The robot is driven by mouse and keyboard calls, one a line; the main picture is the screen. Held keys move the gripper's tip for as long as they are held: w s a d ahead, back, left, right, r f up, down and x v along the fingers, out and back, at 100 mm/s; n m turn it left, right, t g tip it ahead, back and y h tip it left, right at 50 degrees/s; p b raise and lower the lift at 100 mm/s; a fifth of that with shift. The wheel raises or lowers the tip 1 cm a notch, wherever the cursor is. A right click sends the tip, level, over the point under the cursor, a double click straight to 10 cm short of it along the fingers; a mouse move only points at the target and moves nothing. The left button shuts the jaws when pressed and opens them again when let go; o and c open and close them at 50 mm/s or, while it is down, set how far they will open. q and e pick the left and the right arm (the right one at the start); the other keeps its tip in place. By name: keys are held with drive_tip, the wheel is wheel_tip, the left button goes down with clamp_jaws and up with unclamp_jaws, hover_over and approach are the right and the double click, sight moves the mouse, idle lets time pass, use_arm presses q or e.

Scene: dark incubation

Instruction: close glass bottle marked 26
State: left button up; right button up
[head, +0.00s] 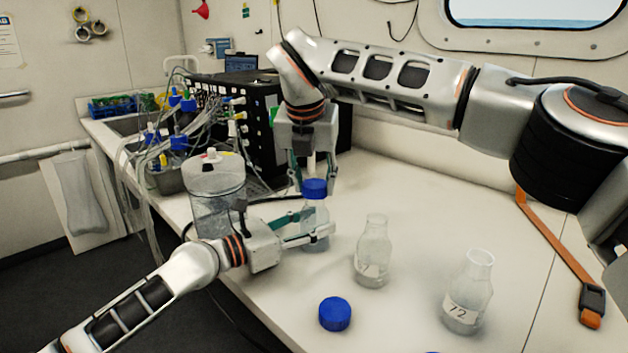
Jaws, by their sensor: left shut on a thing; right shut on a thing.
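A clear glass bottle (314,214) stands near the left edge of the white bench, with a blue cap (314,188) at its mouth. No number is readable on it. My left gripper (310,228) comes in from the left and is shut on the bottle's body. My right gripper (316,180) points down from above and is shut on the blue cap. The cap sits over the neck; I cannot tell how tightly it is seated.
An open glass bottle (372,254) with a hard-to-read label and another marked 12 (467,293) stand to the right. A loose blue cap (335,314) lies in front. A clear cylindrical vessel (216,190) and tubed bottles (178,143) crowd the left. The bench's right side (480,215) has free room.

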drive_tip(key=shift+f, duration=0.5)
use_arm(q)
clamp_jaws()
use_arm(e)
drive_tip(key=o, duration=0.8)
drive_tip(key=shift+r, duration=0.1)
drive_tip(key=shift+r, duration=2.2)
drive_tip(key=o, duration=0.6)
drive_tip(key=shift+c, duration=0.2)
